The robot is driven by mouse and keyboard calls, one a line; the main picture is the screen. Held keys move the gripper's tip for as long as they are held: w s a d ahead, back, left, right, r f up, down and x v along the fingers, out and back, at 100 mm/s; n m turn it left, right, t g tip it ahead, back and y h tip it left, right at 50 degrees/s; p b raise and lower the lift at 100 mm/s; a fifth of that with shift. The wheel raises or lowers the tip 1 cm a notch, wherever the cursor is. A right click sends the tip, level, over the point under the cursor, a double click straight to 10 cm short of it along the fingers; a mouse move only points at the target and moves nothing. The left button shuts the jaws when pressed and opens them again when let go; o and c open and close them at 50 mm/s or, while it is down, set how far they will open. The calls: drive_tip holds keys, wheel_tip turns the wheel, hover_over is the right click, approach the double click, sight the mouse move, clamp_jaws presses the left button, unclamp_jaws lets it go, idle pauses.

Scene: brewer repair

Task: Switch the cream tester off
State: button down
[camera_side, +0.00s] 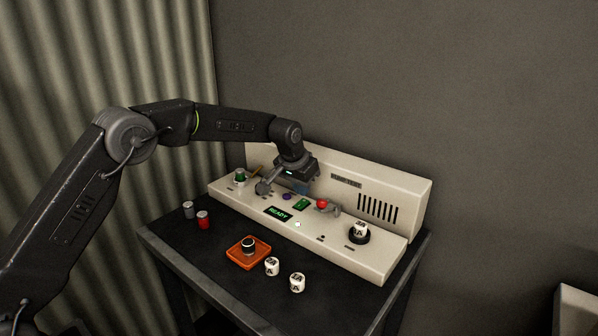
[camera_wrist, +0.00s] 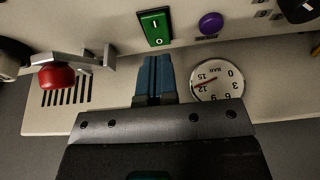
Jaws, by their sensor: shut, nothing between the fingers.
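The cream tester (camera_side: 330,247) stands on a dark table, with its lit display (camera_side: 278,212) reading READY in green. Its green rocker switch (camera_side: 301,204) sits near the middle of the panel. It also shows in the wrist view (camera_wrist: 155,27), with a bar mark and, nearer my fingers, a circle mark. I cannot tell which side is pressed in. My gripper (camera_side: 301,190) is shut and empty just behind the switch, over the panel. In the wrist view its blue fingertips (camera_wrist: 154,60) lie together just below the switch, seemingly apart from it.
A purple button (camera_wrist: 210,23), a round gauge (camera_wrist: 217,80) and a red-ended lever (camera_wrist: 57,76) flank the switch closely. An orange tray (camera_side: 233,257) with a dark-topped part, white marked pieces (camera_side: 297,282) and a red cylinder (camera_side: 203,220) are on the table in front.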

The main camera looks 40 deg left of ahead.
sight(302, 204)
drive_tip(key=shift+s+x, duration=0.25)
drive_tip(key=shift+x, duration=0.8)
